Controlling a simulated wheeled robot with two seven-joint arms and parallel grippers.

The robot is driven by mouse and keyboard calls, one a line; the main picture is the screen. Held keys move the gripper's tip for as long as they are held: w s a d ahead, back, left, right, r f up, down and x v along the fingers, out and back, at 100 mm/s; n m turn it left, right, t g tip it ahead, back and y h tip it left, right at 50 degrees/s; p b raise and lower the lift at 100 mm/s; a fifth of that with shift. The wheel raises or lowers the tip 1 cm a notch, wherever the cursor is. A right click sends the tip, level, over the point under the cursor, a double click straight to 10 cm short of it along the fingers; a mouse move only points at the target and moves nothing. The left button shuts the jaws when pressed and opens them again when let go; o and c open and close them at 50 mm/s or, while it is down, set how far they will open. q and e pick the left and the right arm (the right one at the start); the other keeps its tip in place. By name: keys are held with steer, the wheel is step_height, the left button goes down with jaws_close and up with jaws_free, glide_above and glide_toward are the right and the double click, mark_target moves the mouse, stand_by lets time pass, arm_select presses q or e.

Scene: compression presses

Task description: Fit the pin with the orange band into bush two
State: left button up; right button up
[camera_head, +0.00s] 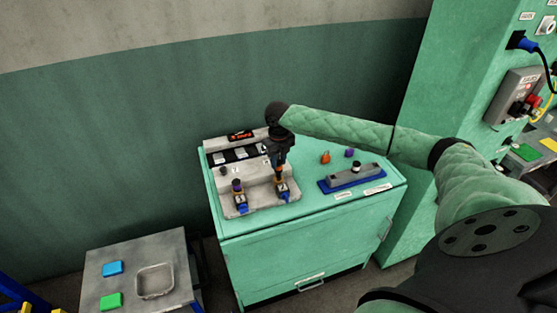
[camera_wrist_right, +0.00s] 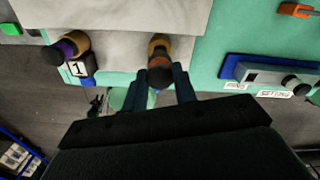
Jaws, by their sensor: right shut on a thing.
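The pin with the orange band (camera_head: 280,173) stands at the right-hand bush position of the grey fixture (camera_head: 261,203). It also shows in the right wrist view (camera_wrist_right: 158,45), with a dark knob on top. My right gripper (camera_head: 279,158) is shut on it from above, its fingers on either side in the wrist view (camera_wrist_right: 161,82). The bush is mostly hidden under the pin, so I cannot tell how deep the pin sits. A pin with a purple band (camera_head: 237,186) stands at the left position, by the label 1 (camera_wrist_right: 78,69). My left gripper is out of view.
On the green cabinet (camera_head: 300,212), a grey block (camera_head: 352,175) lies in a blue tray to the right. A metal table (camera_head: 135,250) with a shallow tray is at lower left.

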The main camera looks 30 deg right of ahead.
mark_target(279, 169)
arm_select(q)
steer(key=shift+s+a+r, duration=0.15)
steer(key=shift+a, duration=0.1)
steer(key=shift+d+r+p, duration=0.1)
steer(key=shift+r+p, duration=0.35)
steer(key=shift+p, duration=0.15)
stand_by(0.7)
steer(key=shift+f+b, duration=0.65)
arm_select(e)
steer(key=shift+f, duration=2.25)
steer(key=o, duration=1.1)
